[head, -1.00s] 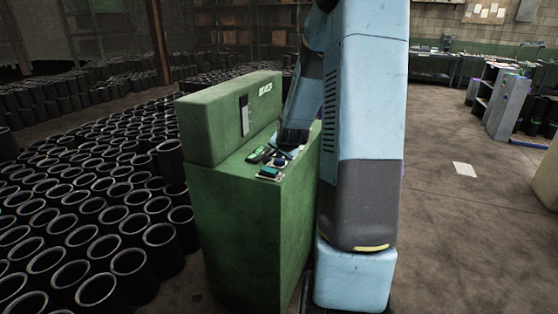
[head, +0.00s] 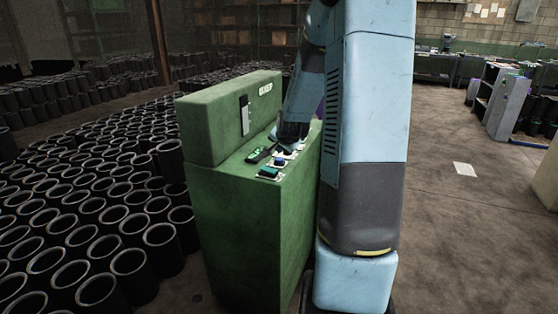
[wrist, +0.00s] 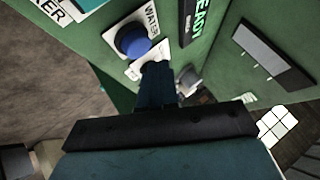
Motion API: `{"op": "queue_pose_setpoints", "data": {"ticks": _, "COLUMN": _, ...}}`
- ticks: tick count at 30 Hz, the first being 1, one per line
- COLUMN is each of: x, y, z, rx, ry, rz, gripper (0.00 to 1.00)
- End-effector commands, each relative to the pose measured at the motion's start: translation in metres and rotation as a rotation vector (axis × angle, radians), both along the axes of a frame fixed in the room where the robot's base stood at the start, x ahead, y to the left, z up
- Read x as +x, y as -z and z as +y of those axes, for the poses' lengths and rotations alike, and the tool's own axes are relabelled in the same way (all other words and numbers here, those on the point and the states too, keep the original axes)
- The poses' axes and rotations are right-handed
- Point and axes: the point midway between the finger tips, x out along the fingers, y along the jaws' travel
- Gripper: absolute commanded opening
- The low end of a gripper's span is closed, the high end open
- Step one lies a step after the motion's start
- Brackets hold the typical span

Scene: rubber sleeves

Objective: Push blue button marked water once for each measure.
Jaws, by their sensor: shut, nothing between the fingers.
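The blue button (wrist: 132,40) is a round dome on a white plate marked WATER in the wrist view. It also shows small on the green console's (head: 240,225) sloped top in the head view (head: 280,162). My gripper (wrist: 155,68) is shut and empty. Its fingertips show just beside the button, toward the plate's lower right corner, and do not cover the dome. I cannot tell their height above the panel. In the head view the gripper is small and partly lost against the console top.
A green READY display (wrist: 204,18) lies right of the button. A teal part (wrist: 88,4) with a label ending in KER lies to its left. A grey and black panel (wrist: 272,55) stands at the right. Several black rubber sleeves (head: 95,290) crowd the floor left of the console.

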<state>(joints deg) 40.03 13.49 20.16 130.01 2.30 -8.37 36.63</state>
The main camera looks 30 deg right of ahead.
Motion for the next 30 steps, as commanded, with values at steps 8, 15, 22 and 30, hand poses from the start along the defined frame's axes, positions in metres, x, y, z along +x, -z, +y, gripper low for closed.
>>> {"op": "queue_pose_setpoints", "data": {"ticks": 8, "x": 0.0, "y": -0.024, "z": -0.001, "rx": -0.002, "ry": 0.001, "rz": -0.002, "gripper": 0.0}}
{"op": "queue_pose_setpoints", "data": {"ticks": 15, "x": 0.0, "y": -0.041, "z": 0.0, "rx": 0.0, "ry": 0.001, "rz": -0.002, "gripper": 0.0}}
{"op": "queue_pose_setpoints", "data": {"ticks": 22, "x": 0.0, "y": -0.045, "z": 0.0, "rx": 0.0, "ry": 0.0, "rz": -0.001, "gripper": 0.0}}
{"op": "queue_pose_setpoints", "data": {"ticks": 30, "x": 0.0, "y": -0.045, "z": 0.0, "rx": -0.001, "ry": 0.001, "rz": -0.001, "gripper": 0.0}}
